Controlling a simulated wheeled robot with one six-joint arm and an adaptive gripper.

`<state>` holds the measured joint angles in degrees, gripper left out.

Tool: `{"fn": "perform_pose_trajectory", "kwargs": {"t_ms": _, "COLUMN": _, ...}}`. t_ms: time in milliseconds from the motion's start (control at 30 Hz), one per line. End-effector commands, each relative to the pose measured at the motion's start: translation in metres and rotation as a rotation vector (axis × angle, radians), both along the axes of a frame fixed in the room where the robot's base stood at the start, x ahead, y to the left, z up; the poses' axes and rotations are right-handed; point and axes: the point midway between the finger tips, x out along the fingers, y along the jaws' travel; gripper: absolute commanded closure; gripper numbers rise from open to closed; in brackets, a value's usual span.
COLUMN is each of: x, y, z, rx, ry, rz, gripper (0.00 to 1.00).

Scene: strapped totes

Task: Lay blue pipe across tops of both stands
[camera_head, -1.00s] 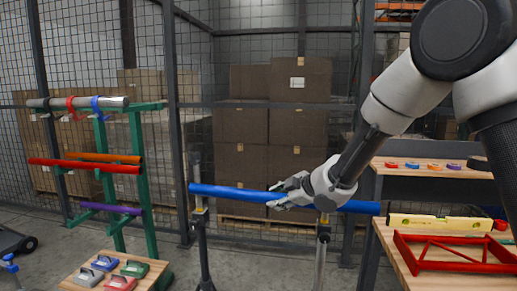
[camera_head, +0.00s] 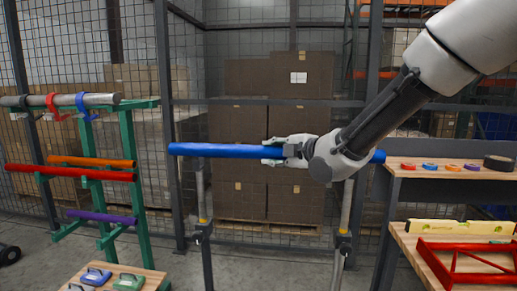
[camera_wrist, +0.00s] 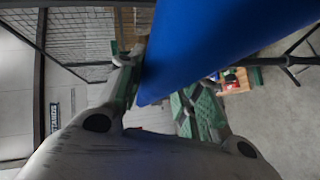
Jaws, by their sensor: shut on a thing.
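The blue pipe (camera_head: 222,150) lies nearly level in the head view, spanning left to right. The pipe also fills the upper middle of the wrist view (camera_wrist: 205,40), beside my fingers. The left stand (camera_head: 205,240) and the right stand (camera_head: 342,245) are upright posts below the pipe, the left near its left end, the right under its right part. The stand tops are at or behind the pipe's line; I cannot tell whether the pipe touches them.
A green rack (camera_head: 130,180) at left holds grey, orange, red and purple bars. At right, a wooden bench (camera_head: 430,265) bears a yellow level (camera_head: 460,227) and red frame (camera_head: 470,262). Stacked boxes stand behind mesh.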

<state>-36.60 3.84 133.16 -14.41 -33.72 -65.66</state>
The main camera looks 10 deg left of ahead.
Motion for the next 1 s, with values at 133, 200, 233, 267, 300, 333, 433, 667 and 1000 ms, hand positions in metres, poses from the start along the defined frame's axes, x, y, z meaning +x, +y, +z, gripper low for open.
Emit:
{"fn": "perform_pose_trajectory", "kwargs": {"t_ms": 133, "x": 0.002, "y": 0.000, "z": 0.002, "rx": 0.002, "ry": -0.023, "rz": -0.001, "gripper": 1.00}}
{"fn": "perform_pose_trajectory", "kwargs": {"t_ms": 200, "x": 0.005, "y": -0.001, "z": 0.002, "rx": 0.001, "ry": -0.023, "rz": -0.001, "gripper": 1.00}}
{"fn": "perform_pose_trajectory", "kwargs": {"t_ms": 233, "x": 0.007, "y": -0.001, "z": 0.002, "rx": 0.001, "ry": -0.023, "rz": -0.001, "gripper": 1.00}}
{"fn": "perform_pose_trajectory", "kwargs": {"t_ms": 267, "x": 0.009, "y": -0.001, "z": 0.001, "rx": 0.002, "ry": -0.023, "rz": -0.002, "gripper": 1.00}}
{"fn": "perform_pose_trajectory", "kwargs": {"t_ms": 300, "x": 0.013, "y": -0.001, "z": 0.001, "rx": 0.002, "ry": -0.022, "rz": -0.003, "gripper": 1.00}}
{"fn": "perform_pose_trajectory", "kwargs": {"t_ms": 333, "x": 0.015, "y": -0.001, "z": 0.001, "rx": 0.002, "ry": -0.023, "rz": -0.002, "gripper": 1.00}}
{"fn": "perform_pose_trajectory", "kwargs": {"t_ms": 433, "x": 0.026, "y": -0.002, "z": 0.001, "rx": 0.001, "ry": -0.021, "rz": -0.003, "gripper": 1.00}}
{"fn": "perform_pose_trajectory", "kwargs": {"t_ms": 667, "x": 0.051, "y": -0.003, "z": 0.001, "rx": 0.001, "ry": -0.022, "rz": -0.002, "gripper": 1.00}}
{"fn": "perform_pose_trajectory", "kwargs": {"t_ms": 1000, "x": 0.087, "y": -0.003, "z": 0.001, "rx": 0.001, "ry": -0.022, "rz": -0.002, "gripper": 1.00}}
